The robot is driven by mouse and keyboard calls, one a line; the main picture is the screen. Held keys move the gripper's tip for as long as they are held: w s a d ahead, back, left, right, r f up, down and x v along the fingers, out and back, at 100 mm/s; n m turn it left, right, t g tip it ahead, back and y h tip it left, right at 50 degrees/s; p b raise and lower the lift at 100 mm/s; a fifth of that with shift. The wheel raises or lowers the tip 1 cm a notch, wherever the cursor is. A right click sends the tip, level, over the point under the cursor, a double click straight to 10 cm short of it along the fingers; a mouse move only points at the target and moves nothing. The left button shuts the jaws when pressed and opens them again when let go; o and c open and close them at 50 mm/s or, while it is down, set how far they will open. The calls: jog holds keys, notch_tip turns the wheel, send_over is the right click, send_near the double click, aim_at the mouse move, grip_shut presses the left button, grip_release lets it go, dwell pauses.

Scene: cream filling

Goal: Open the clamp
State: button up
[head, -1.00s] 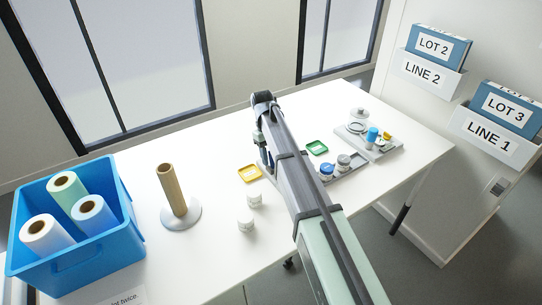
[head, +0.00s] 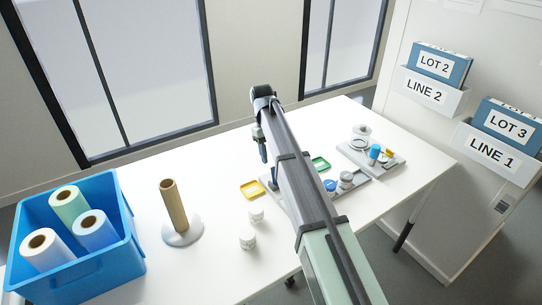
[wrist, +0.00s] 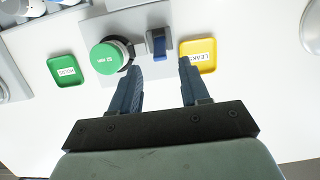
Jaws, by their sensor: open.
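In the wrist view, a small blue upright piece (wrist: 158,42), which looks like the clamp's lever, stands on a grey base (wrist: 143,20). A round green-topped part (wrist: 110,57) with a dark rim stands to its left on the same base. My gripper (wrist: 160,66) is open and empty. Its two dark fingers point towards the base, with the blue piece lying beyond and between their tips in the picture. The left fingertip overlaps the edge of the green-topped part; I cannot tell whether they touch. In the head view, my arm hides most of this fixture.
A yellow tray (wrist: 197,55) lies right of the base and a green tray (wrist: 66,70) left. In the head view, two white jars (head: 256,214) (head: 247,238), a cardboard tube on a stand (head: 174,205) and a blue crate (head: 118,258) stand left. A grey plate (head: 397,162) lies right.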

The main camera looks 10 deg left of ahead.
aim_at(273, 167)
notch_tip(273, 167, up, 6)
jog(key=s+d+t+y, duration=0.1)
jog(key=t+y, duration=0.1)
notch_tip(273, 167, down, 13)
jog(key=shift+s+d+f, duration=0.1)
jog(key=shift+f, duration=0.05)
dwell(0.5)
grip_shut()
dwell(0.5)
